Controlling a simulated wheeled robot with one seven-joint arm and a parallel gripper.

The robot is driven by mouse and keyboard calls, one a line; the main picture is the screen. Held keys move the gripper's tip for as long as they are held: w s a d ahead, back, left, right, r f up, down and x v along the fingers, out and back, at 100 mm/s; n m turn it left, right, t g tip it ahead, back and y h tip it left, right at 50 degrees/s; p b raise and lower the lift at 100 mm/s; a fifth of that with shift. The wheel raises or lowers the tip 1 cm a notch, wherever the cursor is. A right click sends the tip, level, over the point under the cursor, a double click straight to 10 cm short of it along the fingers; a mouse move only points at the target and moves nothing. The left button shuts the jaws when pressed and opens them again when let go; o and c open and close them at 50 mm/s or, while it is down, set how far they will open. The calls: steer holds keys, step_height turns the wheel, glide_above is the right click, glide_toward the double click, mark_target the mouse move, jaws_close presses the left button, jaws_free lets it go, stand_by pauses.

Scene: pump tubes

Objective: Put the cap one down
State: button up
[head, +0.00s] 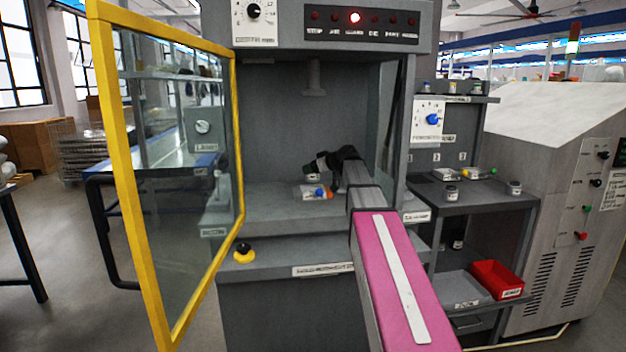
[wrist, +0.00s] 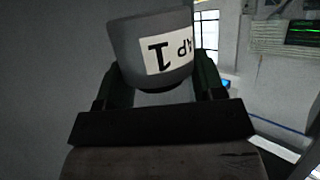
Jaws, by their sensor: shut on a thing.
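The cap is small and partly hidden there. A small pale fixture with blue and orange parts (head: 318,192) lies on the bench just below the gripper. I cannot tell whether the cap touches anything.
The yellow-framed glass door (head: 115,170) stands open at the left. A grey side shelf (head: 480,196) at the right holds several small jars and coloured parts. A red bin (head: 497,281) sits lower down. The chamber bench (head: 268,200) is clear left of the fixture.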

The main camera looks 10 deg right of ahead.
mark_target(313, 177)
steer(key=shift+w+d+f, duration=0.1)
steer(key=shift+w+f, duration=0.05)
steer(key=shift+w, duration=0.1)
steer(key=shift+f, duration=2)
steer(key=shift+f, duration=0.15)
steer(key=o, duration=1.1)
steer(key=v, duration=1.2)
